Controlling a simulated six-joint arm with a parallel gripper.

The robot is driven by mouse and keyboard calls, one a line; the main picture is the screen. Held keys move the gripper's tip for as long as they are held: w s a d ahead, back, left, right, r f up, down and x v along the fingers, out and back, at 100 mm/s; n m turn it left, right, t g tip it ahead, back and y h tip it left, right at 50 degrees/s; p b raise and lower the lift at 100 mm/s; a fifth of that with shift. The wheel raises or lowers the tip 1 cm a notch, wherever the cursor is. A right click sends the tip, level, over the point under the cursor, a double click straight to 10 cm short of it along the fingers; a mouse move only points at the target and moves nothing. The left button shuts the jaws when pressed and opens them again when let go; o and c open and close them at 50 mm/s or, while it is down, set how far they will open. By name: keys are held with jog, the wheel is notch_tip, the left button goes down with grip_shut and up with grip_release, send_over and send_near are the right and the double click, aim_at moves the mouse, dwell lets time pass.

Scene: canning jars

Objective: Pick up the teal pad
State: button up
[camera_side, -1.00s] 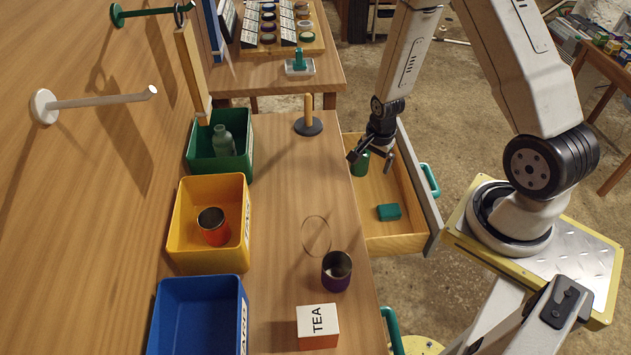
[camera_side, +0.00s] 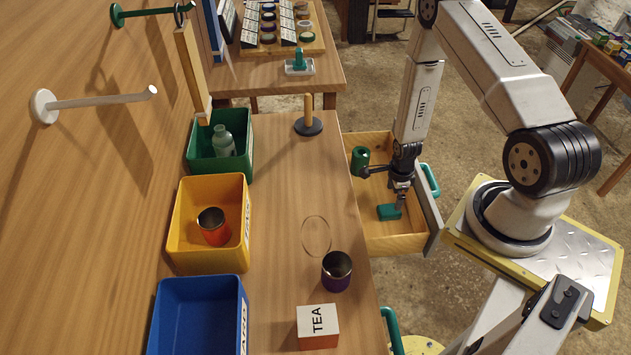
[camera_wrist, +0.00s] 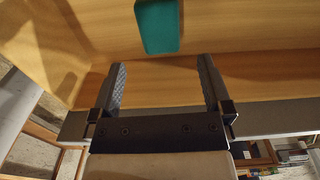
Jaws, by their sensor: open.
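The teal pad (camera_side: 389,212) lies on the floor of the open wooden drawer (camera_side: 410,244), toward its near end in the side view. In the wrist view the teal pad (camera_wrist: 157,26) is at the top centre, beyond the fingertips and roughly in line with the gap between them. My gripper (camera_side: 400,193) is inside the drawer area, just above and beside the pad in the side view. In the wrist view my gripper (camera_wrist: 160,70) is open with nothing between its fingers. Whether a finger touches the pad I cannot tell.
A green cylindrical object (camera_side: 361,155) stands in the drawer's far left corner. The drawer's front with a teal handle (camera_side: 430,179) is on the right.

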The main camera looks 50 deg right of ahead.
aim_at(390, 209)
jog(key=shift+f, duration=1.15)
jog(key=shift+f, duration=0.1)
jog(key=shift+a+f, duration=0.1)
jog(key=shift+f, duration=2.4)
jog(key=c, duration=1.1)
